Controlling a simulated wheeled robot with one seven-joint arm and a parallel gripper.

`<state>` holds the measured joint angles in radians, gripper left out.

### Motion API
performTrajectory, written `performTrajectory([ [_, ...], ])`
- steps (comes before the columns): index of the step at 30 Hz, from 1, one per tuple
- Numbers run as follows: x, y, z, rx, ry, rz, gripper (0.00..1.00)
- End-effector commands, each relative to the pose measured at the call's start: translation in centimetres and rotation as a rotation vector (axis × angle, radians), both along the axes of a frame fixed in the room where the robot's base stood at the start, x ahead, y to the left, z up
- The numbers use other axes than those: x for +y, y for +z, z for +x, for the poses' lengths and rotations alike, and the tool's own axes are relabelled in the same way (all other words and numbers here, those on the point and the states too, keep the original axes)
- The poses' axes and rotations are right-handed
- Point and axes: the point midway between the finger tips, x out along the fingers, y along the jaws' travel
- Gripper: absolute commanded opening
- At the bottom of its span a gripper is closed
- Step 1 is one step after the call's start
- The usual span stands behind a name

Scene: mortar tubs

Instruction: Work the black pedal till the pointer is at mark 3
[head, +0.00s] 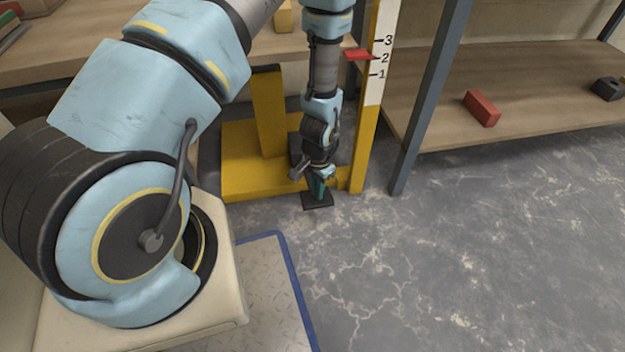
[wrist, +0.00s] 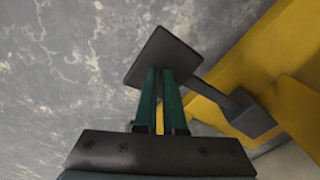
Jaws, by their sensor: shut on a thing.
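The black pedal (head: 318,202) is a flat dark plate low in front of the yellow base, just above the floor. In the wrist view the pedal (wrist: 163,50) joins a dark arm leading toward the yellow frame. My gripper (head: 318,190) points down at the pedal. Its two green fingers (wrist: 159,72) are close together, shut on the pedal at its near edge; the exact contact is partly hidden. The red pointer (head: 358,55) is at about mark 2 on the white scale (head: 384,85), below mark 3.
The yellow base (head: 235,165) and yellow post (head: 366,150) stand close around my gripper. A grey shelf upright (head: 425,115) is to the right. A red brick (head: 481,108) and a dark object (head: 608,89) lie on the right shelf. The floor in front is clear.

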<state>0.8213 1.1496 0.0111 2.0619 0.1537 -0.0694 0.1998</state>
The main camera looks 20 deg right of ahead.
Motion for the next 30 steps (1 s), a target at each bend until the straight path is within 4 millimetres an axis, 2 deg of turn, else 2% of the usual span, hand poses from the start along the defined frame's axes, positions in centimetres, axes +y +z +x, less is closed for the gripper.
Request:
performTrajectory([
  [1,0.0,-0.7,0.1,-0.004,0.001,-0.002,0.00],
  [30,0.1,-7.0,-0.6,-0.006,0.003,-0.003,0.00],
])
